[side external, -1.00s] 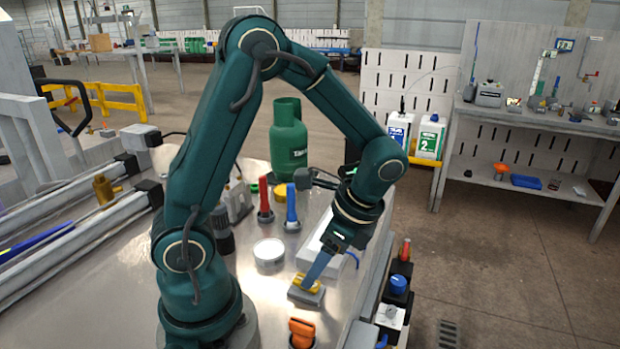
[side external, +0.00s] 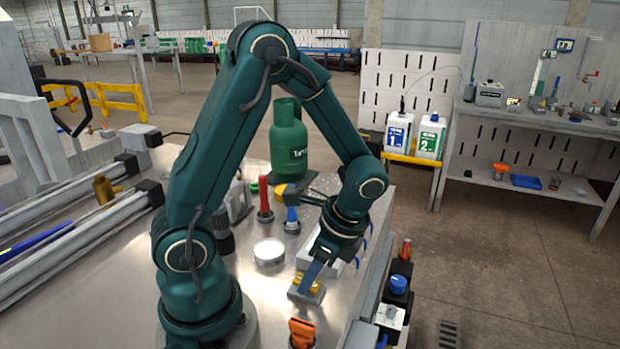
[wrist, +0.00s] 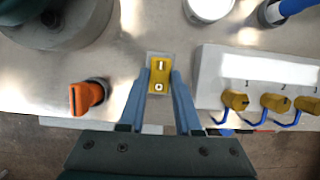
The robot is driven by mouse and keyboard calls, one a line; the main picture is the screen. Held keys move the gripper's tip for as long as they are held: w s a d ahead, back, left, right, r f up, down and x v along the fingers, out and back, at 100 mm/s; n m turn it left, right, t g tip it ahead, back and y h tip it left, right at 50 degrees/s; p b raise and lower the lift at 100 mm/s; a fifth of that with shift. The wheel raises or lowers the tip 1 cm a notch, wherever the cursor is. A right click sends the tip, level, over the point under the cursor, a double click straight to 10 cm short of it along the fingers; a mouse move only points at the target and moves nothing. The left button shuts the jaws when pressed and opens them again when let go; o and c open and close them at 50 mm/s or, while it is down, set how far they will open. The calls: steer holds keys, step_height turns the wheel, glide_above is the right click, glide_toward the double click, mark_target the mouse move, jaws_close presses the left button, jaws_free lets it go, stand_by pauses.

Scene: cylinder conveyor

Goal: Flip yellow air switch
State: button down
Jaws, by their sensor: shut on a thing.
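The yellow air switch (wrist: 158,78) is a small yellow block with two pale marks on a grey base. It sits on the metal table, and in the side view (side external: 316,287) it is partly hidden by my fingers. My gripper (wrist: 160,74) points down over it with one blue finger on each side. It is shut on the yellow switch. In the side view my gripper (side external: 306,284) is low at the grey base (side external: 305,297), near the front of the table.
A white box (wrist: 210,75) with three yellow valves (wrist: 272,102) and blue hoses stands close on the right. An orange knob (wrist: 88,96) is left. A round white container (side external: 269,252), a blue-handled part (side external: 291,214) and a green gas bottle (side external: 288,150) stand behind.

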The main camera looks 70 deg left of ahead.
steer(key=shift+s+a+r+t+h, duration=0.1)
steer(key=shift+s+a+t+h, duration=0.15)
steer(key=shift+t+h, duration=0.55)
steer(key=shift+s+a+t+h, duration=0.1)
steer(key=shift+s+t+h, duration=0.1)
steer(key=shift+t+h, duration=0.6)
steer(key=c, duration=0.6)
jaws_free()
steer(key=shift+a+r, duration=0.15)
steer(key=shift+r, duration=2.45)
